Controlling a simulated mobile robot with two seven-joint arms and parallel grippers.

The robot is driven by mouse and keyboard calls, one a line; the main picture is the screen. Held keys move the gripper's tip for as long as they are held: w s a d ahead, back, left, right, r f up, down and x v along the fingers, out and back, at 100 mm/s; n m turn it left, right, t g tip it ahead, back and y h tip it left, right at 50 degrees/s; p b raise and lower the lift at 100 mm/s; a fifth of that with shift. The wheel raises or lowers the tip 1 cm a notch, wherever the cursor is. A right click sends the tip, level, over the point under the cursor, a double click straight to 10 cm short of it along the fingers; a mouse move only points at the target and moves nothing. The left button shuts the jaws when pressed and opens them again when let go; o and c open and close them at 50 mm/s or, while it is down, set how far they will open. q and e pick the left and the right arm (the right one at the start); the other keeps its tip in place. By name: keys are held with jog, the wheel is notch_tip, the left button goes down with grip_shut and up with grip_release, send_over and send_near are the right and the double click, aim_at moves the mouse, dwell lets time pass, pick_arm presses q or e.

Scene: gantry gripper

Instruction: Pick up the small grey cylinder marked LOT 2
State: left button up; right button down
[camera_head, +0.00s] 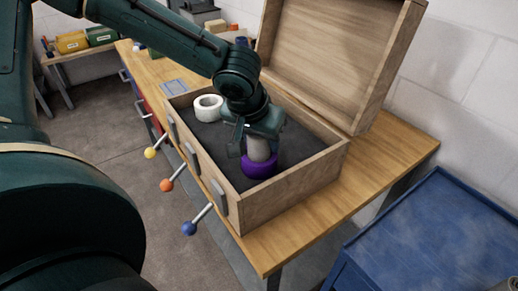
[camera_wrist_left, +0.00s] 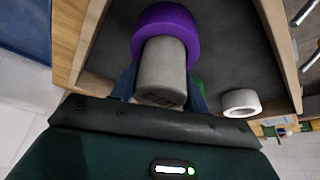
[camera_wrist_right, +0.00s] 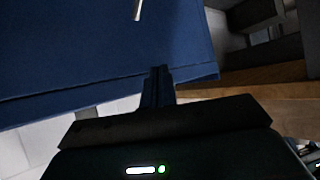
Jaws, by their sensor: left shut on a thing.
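The small grey cylinder (camera_head: 259,149) is between the fingers of my left gripper (camera_head: 256,138), inside the open wooden box. In the left wrist view the grey cylinder (camera_wrist_left: 163,68) is upright between the two fingers (camera_wrist_left: 163,88), with dark lettering on its near end that I cannot fully read. My left gripper is shut on it. A purple ring (camera_head: 261,166) is at the cylinder's lower end; I cannot tell if the cylinder is inside it or just above it. My right gripper (camera_wrist_right: 158,84) shows only in the right wrist view, fingers together and empty.
The wooden box (camera_head: 290,206) has walls all round and a raised lid (camera_head: 335,50). A white ring (camera_head: 208,108) lies on its dark floor. A blue cabinet (camera_head: 440,240) stands at right.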

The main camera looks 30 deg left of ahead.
pick_arm(q)
jog(key=c, duration=0.4)
jog(key=shift+c, duration=0.6)
jog(key=shift+r, duration=0.1)
